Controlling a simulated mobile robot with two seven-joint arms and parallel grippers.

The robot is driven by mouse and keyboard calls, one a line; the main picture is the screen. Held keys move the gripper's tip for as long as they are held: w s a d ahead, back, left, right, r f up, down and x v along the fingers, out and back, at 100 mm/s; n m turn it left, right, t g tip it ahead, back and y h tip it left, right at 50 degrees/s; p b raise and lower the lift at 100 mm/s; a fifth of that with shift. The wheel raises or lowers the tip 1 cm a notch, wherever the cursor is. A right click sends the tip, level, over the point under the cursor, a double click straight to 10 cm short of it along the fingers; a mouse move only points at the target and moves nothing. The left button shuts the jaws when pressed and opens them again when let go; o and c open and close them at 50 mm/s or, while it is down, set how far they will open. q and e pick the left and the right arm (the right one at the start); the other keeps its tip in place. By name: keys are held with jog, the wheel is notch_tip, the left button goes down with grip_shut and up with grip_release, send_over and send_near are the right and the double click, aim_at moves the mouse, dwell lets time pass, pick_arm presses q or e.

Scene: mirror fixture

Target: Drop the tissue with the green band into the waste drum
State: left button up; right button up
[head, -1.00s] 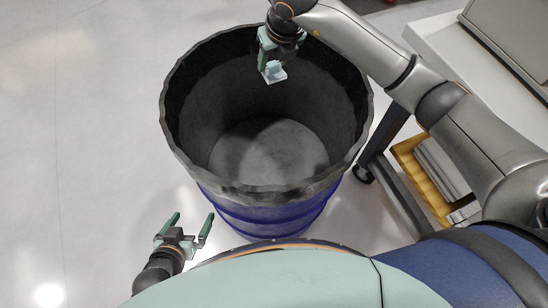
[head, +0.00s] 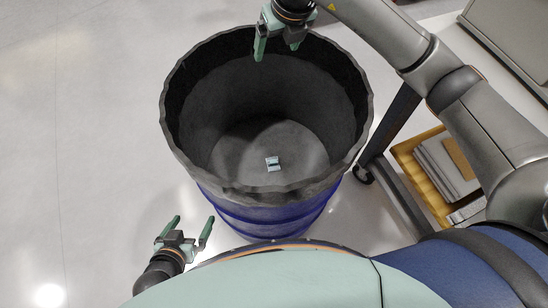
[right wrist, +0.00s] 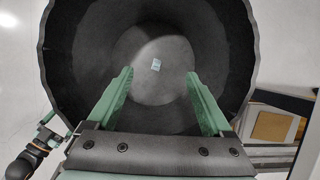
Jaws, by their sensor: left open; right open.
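The tissue (head: 273,163) is a small pale piece with a darker band; the band's colour is too small to tell for sure. It lies on the floor of the waste drum (head: 225,190), a blue drum with a dark grey liner. In the right wrist view the tissue (right wrist: 156,65) shows on the bottom of the drum (right wrist: 235,40). My right gripper (head: 278,50) is open and empty over the drum's far rim; its parted fingers (right wrist: 160,88) show nothing between them. My left gripper (head: 190,228) is open and empty outside the drum, at its near left.
A grey table (head: 440,38) stands at the right of the drum. A yellow tray (head: 407,160) with flat grey and brown items sits on a lower shelf there. A caster wheel (head: 363,174) is close to the drum. The floor at the left is clear.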

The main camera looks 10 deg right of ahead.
jog(key=v, duration=0.6)
jog(key=shift+f, duration=0.1)
dwell(0.3)
